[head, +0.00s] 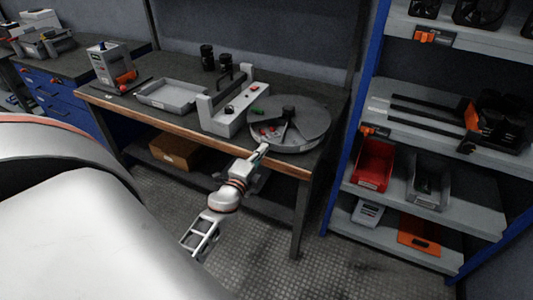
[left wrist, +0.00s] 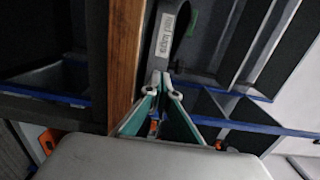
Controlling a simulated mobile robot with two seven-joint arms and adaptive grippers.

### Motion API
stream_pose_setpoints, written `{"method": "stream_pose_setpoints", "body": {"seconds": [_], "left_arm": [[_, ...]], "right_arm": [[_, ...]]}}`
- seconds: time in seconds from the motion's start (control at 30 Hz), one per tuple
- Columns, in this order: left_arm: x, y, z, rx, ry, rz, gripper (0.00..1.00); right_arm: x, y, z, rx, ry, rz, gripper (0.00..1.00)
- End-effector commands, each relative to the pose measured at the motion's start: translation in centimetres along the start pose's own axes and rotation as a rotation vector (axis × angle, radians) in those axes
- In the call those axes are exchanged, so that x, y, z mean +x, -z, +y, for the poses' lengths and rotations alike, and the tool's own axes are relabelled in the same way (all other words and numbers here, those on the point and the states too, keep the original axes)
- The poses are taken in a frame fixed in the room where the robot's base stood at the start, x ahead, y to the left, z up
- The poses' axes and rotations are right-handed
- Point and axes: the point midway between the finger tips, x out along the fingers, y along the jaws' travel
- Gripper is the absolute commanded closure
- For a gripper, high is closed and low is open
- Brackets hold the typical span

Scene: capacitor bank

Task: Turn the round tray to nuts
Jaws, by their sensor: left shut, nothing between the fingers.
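The round tray (head: 305,118) is a grey disc with a raised hub, lying on the workbench near its right front corner. A grey cover spans much of it. An open sector at its left front shows small red pieces (head: 268,131); I cannot tell what they are. My left gripper (head: 264,148) is shut and empty at the tray's front left rim, above the bench edge. I cannot tell whether it touches the rim. In the left wrist view, its teal fingertips (left wrist: 166,80) meet just below a grey part with a white label (left wrist: 165,36), whose text is unreadable.
On the workbench, a grey fixture with a handle (head: 232,108) stands left of the round tray, and a shallow rectangular tray (head: 170,96) lies farther left. Two black cylinders (head: 207,56) stand behind. A blue-framed shelf with a red bin (head: 373,165) stands at the right.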

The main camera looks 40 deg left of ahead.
Motion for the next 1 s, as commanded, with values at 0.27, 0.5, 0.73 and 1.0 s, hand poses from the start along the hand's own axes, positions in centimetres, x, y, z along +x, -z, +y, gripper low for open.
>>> {"method": "stream_pose_setpoints", "body": {"seconds": [0.27, 0.5, 0.73, 1.0], "left_arm": [[0.0, -0.1, 0.0, -0.001, 0.0, 0.001, 1.0], [0.1, -0.3, 0.0, 0.001, 0.0, 0.008, 1.0], [0.1, -0.9, 0.1, 0.001, -0.001, 0.043, 1.0], [0.2, -1.4, 0.1, 0.001, -0.001, 0.068, 1.0]], "right_arm": [[0.0, 0.0, 0.0, 0.0, 0.0, 0.0, 1.0], [-0.1, 0.3, 0.1, -0.001, -0.002, 0.006, 1.0], [0.1, 0.3, 0.2, -0.003, -0.004, 0.007, 1.0], [0.3, 0.3, 0.4, -0.005, -0.007, 0.008, 1.0]]}}
